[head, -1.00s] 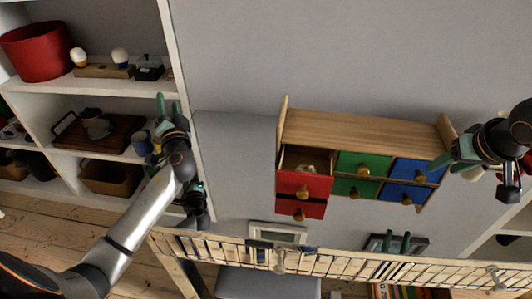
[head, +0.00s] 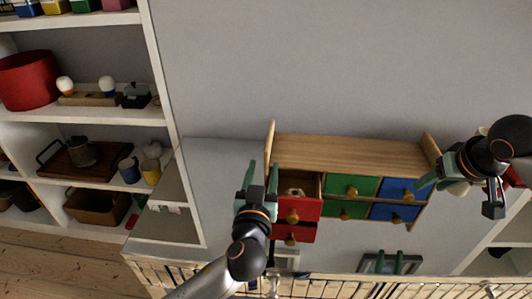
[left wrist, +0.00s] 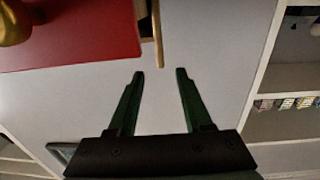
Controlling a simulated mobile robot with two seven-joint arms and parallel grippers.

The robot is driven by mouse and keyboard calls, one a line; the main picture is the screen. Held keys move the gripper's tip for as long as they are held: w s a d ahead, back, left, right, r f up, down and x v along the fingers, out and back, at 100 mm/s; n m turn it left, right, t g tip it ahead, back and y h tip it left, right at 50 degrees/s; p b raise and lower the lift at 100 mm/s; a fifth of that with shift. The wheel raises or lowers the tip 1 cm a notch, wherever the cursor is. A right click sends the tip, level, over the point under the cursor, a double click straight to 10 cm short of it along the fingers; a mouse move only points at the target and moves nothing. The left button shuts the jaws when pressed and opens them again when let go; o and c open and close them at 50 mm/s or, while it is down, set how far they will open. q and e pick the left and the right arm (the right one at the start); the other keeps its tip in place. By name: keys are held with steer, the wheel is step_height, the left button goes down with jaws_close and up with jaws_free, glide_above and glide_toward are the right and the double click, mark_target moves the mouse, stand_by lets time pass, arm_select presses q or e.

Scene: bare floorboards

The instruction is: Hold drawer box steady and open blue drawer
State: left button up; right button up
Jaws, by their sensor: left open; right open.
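The wooden drawer box (head: 350,152) stands against the grey wall in the head view. Its upper red drawer (head: 290,207) is pulled out with something pale inside. My left gripper (head: 261,178) is open and empty at the box's left end, beside the red drawer. In the left wrist view the red drawer front (left wrist: 80,35) lies left of the open fingers (left wrist: 160,75). My right gripper (head: 438,182) is open at the box's right end, near the upper blue drawer; contact is unclear.
A white shelf unit at the left holds a red pot (head: 28,80), a brown tray (head: 80,160), mugs (head: 130,171) and a basket (head: 97,206). A slatted rail (head: 340,288) runs along the bottom. A framed item (head: 390,262) is below the box. White shelving stands at the right.

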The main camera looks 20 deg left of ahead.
mark_target(268, 142)
arm_select(q)
steer(key=x, duration=1)
jaws_close()
stand_by(1.2)
